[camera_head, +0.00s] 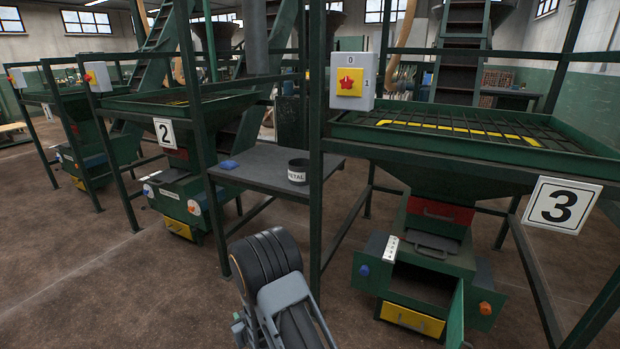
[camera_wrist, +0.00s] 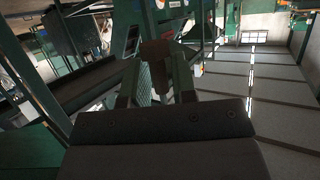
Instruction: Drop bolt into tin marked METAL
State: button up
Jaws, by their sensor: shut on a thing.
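The tin (camera_head: 298,172) is a dark, open, round can with a white label reading METAL. It stands upright on a dark grey table (camera_head: 262,160) between stations 2 and 3 in the head view. My gripper (camera_wrist: 157,82) shows in the wrist view, with two green fingers shut on a brownish bolt (camera_wrist: 156,50). The bolt's wide head sticks out beyond the fingertips, and its lower part is between the fingers. In the head view my arm is at bottom centre, in front of and below the table; the bolt cannot be made out there. I cannot make out the tin in the wrist view.
A green post (camera_head: 316,150) rises just right of the tin. Station 3 has an open green door (camera_head: 456,312) low down. A switch box (camera_head: 352,82) hangs above. The brown floor at left is clear.

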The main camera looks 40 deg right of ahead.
aim_at(297, 183)
jog(key=z, duration=0.95)
jog(key=i, duration=0.25)
jog(key=u, duration=0.05)
